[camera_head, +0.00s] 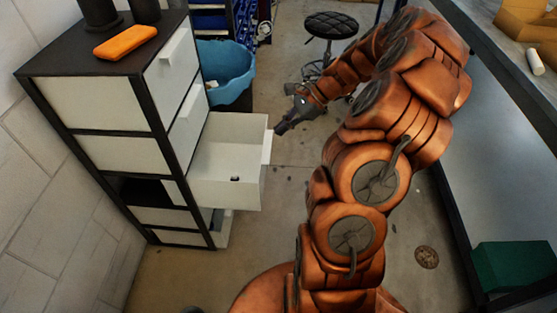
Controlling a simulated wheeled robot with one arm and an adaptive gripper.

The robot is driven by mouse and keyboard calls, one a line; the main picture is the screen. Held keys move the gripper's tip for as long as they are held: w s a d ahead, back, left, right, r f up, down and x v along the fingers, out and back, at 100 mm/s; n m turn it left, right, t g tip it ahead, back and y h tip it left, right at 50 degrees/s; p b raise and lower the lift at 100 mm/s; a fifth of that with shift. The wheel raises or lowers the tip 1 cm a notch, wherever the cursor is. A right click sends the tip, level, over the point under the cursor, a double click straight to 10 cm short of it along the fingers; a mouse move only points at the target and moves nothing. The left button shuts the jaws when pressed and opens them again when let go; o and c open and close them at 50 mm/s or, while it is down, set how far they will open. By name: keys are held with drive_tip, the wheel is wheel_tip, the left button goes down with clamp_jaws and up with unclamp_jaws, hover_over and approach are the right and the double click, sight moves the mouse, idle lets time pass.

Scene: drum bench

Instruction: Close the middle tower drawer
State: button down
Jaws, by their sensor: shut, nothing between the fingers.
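The drawer tower (85,62) is a black frame with white drawers at the left. Its middle drawer (228,190) is pulled well out to the right, with a small dark item inside. Its front panel and pale handle (267,147) face right, towards my arm. My gripper (279,129) is shut and empty, just right of the upper far end of that front panel. I cannot tell whether it touches the drawer. The two drawers above are shut.
An orange case (126,42) lies on the tower top beside dark cylinders. A lower drawer (221,229) sticks out a little. A blue bin (226,70) stands behind the open drawer, and a black stool (331,25) further back. Floor (220,275) in front is clear.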

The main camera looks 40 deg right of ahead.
drive_tip(key=s+d+f+m+t+b, duration=0.25)
drive_tip(key=d+f+m, duration=0.25)
drive_tip(key=d+f, duration=0.55)
drive_tip(key=w+r+b+x, duration=0.1)
drive_tip(key=b+x, duration=0.1)
drive_tip(key=x, duration=1)
drive_tip(key=shift+w+a+r+m+h, duration=0.2)
drive_tip(key=shift+w+a+m+h, duration=0.15)
drive_tip(key=shift+w, duration=0.2)
drive_tip(key=shift+a, duration=0.1)
